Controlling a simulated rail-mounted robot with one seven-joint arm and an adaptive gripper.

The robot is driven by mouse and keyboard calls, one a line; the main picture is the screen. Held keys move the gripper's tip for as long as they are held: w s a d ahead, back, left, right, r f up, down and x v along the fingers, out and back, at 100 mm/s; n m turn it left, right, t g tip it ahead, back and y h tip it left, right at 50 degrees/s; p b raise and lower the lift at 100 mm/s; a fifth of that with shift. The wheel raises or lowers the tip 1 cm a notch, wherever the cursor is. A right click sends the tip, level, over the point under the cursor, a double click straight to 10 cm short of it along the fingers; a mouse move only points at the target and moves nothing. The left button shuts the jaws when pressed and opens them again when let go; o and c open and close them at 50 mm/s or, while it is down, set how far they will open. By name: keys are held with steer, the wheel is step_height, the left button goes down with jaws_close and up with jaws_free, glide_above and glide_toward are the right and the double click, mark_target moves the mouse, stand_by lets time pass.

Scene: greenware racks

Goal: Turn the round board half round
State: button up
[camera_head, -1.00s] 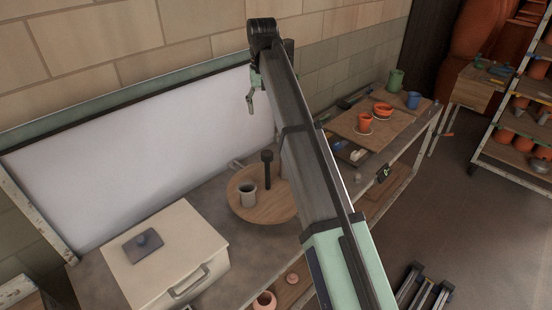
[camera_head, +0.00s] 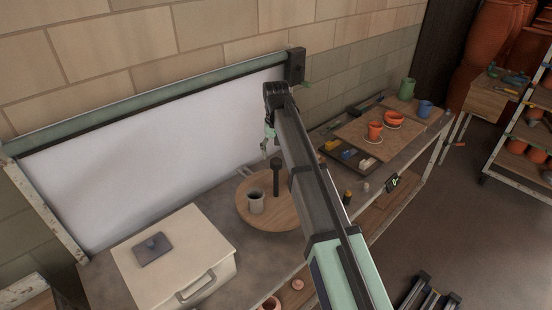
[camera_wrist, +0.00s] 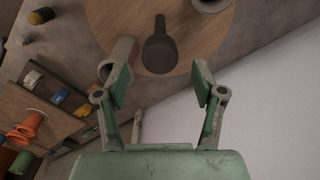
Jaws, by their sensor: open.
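The round wooden board (camera_head: 270,221) lies on the bench, partly hidden by my arm in the head view. A dark upright peg (camera_head: 276,178) and a grey cup (camera_head: 256,203) stand on it. In the wrist view the board (camera_wrist: 208,38) fills the top, with the peg (camera_wrist: 159,48) near its rim and the cup (camera_wrist: 211,3) cut off at the top edge. A pale grey cylinder (camera_wrist: 117,55) shows beside the left finger; I cannot tell whether it touches the board. My gripper (camera_wrist: 160,82) is open and empty, its fingers apart. In the head view my gripper (camera_head: 268,145) hangs above the board's far side.
A cream box (camera_head: 180,255) with a dark lid piece stands left of the board. A white panel (camera_head: 150,150) rises behind. To the right are a tool tray (camera_head: 350,155) and a wooden board with orange pots (camera_head: 375,131).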

mark_target(276, 160)
steer(key=shift+f+p, duration=0.4)
steer(key=shift+f, duration=1.7)
jaws_close()
